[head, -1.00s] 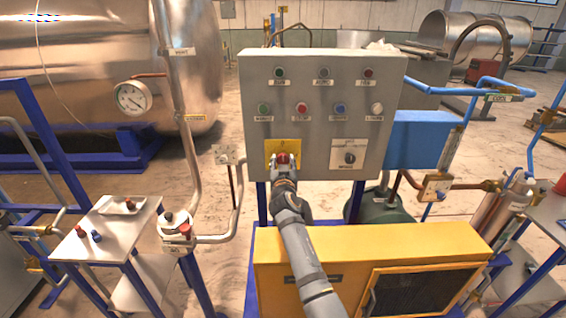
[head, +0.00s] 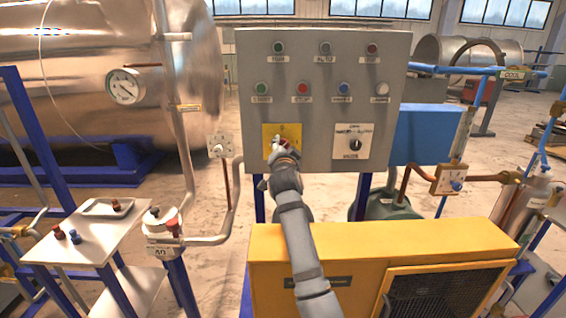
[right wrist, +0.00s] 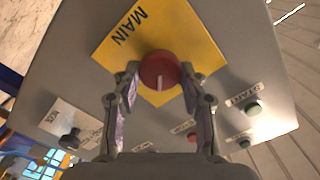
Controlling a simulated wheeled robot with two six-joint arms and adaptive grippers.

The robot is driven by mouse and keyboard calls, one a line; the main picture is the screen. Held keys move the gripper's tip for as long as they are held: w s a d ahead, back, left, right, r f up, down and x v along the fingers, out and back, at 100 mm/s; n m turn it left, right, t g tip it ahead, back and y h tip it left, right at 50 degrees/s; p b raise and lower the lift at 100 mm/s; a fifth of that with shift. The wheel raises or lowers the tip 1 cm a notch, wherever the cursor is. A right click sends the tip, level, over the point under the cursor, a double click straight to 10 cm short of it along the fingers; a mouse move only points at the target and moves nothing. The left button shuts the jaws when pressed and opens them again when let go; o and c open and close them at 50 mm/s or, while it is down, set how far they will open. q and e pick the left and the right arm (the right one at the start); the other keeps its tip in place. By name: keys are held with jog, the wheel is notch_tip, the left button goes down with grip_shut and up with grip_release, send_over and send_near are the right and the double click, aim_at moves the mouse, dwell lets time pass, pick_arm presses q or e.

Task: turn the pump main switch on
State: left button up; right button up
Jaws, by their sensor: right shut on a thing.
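The pump main switch is a red round knob (right wrist: 159,71) with a white line, on a yellow plate (right wrist: 195,35) lettered MAIN. In the head view the yellow plate (head: 295,130) is at the lower left of the grey control panel (head: 325,108). My right gripper (head: 281,147) is at the knob and covers most of it. In the right wrist view the fingers of my right gripper (right wrist: 159,80) are on both sides of the knob, shut on it. The white line points toward the gripper's palm in that view. My left gripper is not in view.
A black selector knob (head: 355,144) is right of the main switch. Several coloured buttons, including a red one (head: 303,88), are above. A yellow pump housing (head: 390,250) stands below the panel. A side table (head: 100,235) and pipes are at the left.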

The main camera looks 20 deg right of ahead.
jog(key=shift+d+f+m+b, duration=0.1)
jog(key=shift+f+m+b, duration=0.05)
jog(key=shift+m+b, duration=3.95)
jog(key=shift+m+p, duration=0.5)
jog(key=shift+m, duration=0.2)
jog(key=o, duration=1.1)
